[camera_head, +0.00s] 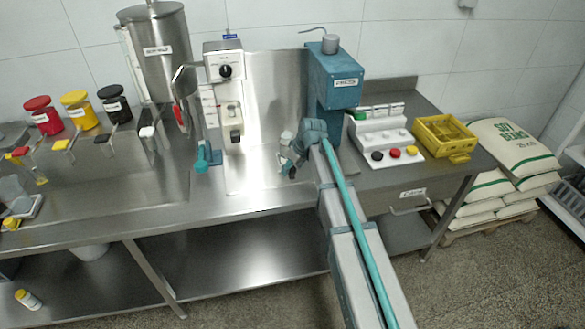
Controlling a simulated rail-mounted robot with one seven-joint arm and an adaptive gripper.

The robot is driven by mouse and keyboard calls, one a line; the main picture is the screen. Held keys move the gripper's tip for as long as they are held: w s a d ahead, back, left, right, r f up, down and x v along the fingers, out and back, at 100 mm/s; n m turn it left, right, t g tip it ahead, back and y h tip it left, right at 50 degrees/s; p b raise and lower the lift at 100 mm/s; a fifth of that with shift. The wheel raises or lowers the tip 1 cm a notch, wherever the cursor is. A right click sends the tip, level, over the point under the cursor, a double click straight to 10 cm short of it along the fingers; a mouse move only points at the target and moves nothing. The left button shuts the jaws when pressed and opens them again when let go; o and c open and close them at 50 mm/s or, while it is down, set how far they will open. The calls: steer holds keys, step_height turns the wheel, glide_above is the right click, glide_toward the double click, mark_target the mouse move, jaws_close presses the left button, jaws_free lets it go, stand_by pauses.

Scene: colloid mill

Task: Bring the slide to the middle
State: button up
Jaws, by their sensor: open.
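My arm reaches up from the lower right to the steel bench (160,200). My gripper (286,164) is open and small in view, low over the bench in front of the shiny steel back panel. It is between the white machine (224,70) with a black dial and the teal press (335,78). A small pale part shows beside the gripper; I cannot tell whether they touch. No part is clearly recognisable as the slide; it may be hidden by my arm or too small to tell. A teal-handled part (207,157) stands left of the gripper.
A steel hopper (160,60) and red-, yellow- and black-lidded jars (76,110) stand to the left. A button panel (385,138) and a yellow crate (444,137) are to the right, with stacked sacks (512,148) beyond.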

steer(key=v, duration=1.1)
steer(key=shift+r, duration=0.35)
